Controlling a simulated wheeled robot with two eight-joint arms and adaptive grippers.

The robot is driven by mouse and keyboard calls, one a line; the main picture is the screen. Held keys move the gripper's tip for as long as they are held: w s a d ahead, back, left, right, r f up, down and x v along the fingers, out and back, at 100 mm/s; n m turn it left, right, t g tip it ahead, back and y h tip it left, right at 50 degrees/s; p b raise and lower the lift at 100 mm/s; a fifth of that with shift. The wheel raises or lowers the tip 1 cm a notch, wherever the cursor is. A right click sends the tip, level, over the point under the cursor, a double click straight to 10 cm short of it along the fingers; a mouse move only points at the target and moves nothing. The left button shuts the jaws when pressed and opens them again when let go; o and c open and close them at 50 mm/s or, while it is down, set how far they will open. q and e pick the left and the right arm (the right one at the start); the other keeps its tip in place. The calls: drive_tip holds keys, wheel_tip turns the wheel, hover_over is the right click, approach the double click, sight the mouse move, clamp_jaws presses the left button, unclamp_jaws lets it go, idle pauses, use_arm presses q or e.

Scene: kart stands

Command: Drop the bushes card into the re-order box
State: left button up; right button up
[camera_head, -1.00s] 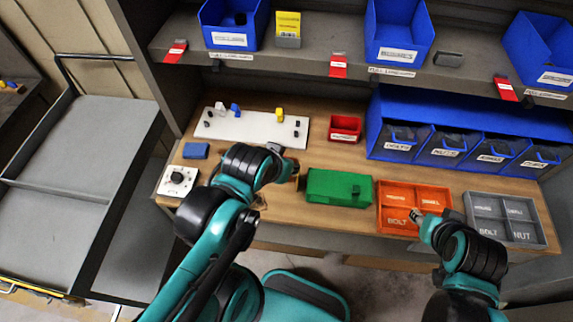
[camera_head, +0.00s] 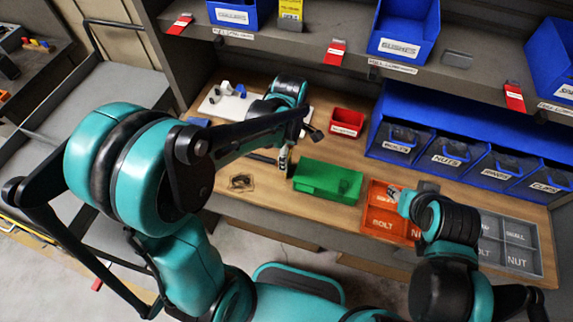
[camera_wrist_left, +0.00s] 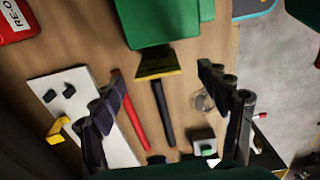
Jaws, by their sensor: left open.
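The red re-order box (camera_head: 347,122) sits at the back of the bench, right of the white board; its corner and label show at the top left of the left wrist view (camera_wrist_left: 15,20). I cannot make out a bushes card in either view. The blue bushes bin (camera_head: 403,25) stands on the shelf, with a grey holder (camera_head: 457,60) beside it showing no card. My left gripper (camera_head: 300,143) is open and empty over the bench, left of the re-order box and behind the green box. My right gripper (camera_head: 393,193) is over the orange tray; its jaws are unclear.
A green box (camera_head: 328,181) and an orange tray (camera_head: 382,225) stand along the bench front. A brush (camera_wrist_left: 160,95) and a red tool (camera_wrist_left: 132,110) lie below my left gripper. A white board (camera_wrist_left: 45,85) lies beside them. Blue labelled bins (camera_head: 448,153) stand at the right.

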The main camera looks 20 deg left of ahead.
sight(289, 164)
use_arm(q)
drive_tip(key=f+b, duration=0.1)
drive_tip(key=f, duration=0.2)
drive_tip(key=f+b, duration=0.1)
drive_tip(key=f, duration=0.3)
drive_tip(key=shift+w+a+f, duration=0.1)
drive_tip(key=shift+w, duration=0.1)
drive_tip(key=c, duration=1)
